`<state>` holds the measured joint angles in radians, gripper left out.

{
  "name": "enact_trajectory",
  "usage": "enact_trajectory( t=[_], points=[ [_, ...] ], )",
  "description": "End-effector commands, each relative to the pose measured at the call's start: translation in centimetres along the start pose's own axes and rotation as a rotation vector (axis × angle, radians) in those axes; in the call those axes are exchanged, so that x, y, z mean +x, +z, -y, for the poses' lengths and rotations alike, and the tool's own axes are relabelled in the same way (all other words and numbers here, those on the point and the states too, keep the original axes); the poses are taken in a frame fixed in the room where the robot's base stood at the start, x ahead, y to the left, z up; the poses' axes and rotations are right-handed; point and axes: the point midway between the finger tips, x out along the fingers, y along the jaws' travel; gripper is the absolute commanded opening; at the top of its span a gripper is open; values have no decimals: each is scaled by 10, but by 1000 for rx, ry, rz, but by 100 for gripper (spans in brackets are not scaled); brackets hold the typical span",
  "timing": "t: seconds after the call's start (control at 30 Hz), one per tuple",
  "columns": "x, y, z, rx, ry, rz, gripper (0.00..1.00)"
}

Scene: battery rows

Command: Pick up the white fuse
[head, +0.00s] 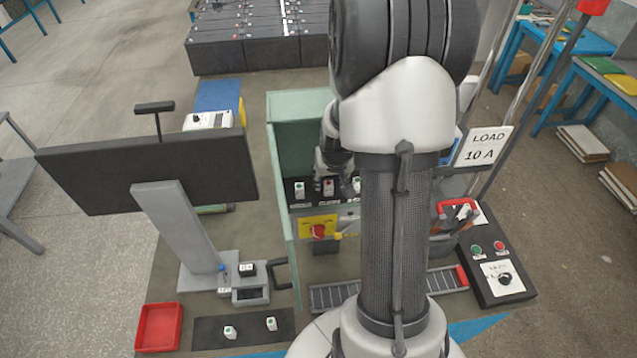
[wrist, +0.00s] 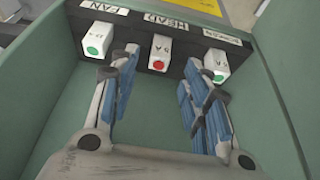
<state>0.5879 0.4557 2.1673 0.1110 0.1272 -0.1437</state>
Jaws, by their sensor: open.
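Three white fuses sit in a row on a dark strip in the green-walled box. In the wrist view the left one (wrist: 96,42) and the right one (wrist: 217,65) have green dots; the middle one (wrist: 161,53) has a red dot. Their labels read FAN, HEAD and one I cannot read. My gripper (wrist: 160,80) is open and empty, its blue-padded fingers spread on either side of the middle fuse's line, apart from it. In the head view my arm partly hides my gripper and the row's right end. Two more white fuses (head: 230,332) (head: 271,323) stand on a dark mat.
The green box wall (head: 283,210) rises left of my gripper. A yellow panel with a red knob (head: 319,231) is in front of the row. A red tray (head: 159,327), a monitor (head: 150,170) and a button box (head: 497,262) stand around.

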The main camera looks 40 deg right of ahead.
Motion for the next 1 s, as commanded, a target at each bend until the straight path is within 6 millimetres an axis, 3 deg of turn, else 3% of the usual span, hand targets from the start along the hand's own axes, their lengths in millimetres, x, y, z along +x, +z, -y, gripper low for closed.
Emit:
enact_trajectory(
  t=[0.37,0.63,1.0],
  points=[
    [51,1,-1,0,0,1,43],
    [53,0,-1,-2,0,-1,43],
    [52,0,-1,-2,0,0,19]
  ],
)
